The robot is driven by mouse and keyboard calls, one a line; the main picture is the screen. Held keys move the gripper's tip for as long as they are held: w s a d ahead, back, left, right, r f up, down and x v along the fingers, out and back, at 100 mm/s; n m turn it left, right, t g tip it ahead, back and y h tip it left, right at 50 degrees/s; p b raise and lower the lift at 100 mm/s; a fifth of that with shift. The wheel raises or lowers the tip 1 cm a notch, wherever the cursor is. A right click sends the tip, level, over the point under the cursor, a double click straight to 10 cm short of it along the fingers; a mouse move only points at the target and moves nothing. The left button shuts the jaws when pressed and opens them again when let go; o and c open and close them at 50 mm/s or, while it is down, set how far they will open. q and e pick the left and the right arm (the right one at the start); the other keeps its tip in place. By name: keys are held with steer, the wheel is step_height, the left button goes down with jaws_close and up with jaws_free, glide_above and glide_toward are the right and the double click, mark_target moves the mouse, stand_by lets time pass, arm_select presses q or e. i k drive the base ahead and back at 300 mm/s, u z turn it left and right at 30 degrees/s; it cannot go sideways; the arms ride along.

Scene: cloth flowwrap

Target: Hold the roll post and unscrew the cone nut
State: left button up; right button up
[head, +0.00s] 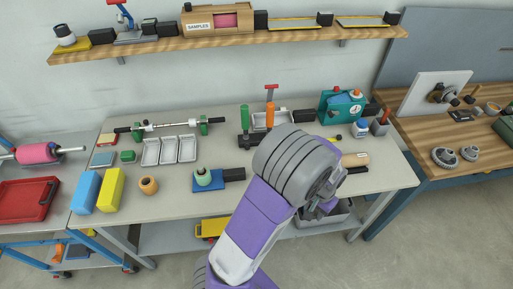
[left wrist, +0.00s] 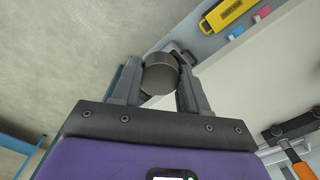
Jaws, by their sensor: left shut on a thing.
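My left gripper (head: 318,208) is at the front edge of the bench in the head view, mostly hidden behind its own purple and grey arm. In the left wrist view the left gripper (left wrist: 158,85) is shut on a dark grey cylinder (left wrist: 160,75), one finger on each side. I cannot tell whether this cylinder is the roll post or the cone nut. My right gripper is in neither view.
The bench (head: 175,205) holds grey trays (head: 170,150), a roller shaft on green stands, a yellow block (head: 111,189) and a blue block (head: 86,192). A teal box (head: 340,106) stands at the back right. A grey bin (head: 340,215) sits below the front edge.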

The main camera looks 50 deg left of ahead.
mark_target(219, 176)
steer(key=k, duration=0.75)
steer(key=u, duration=0.75)
steer(key=i, duration=1)
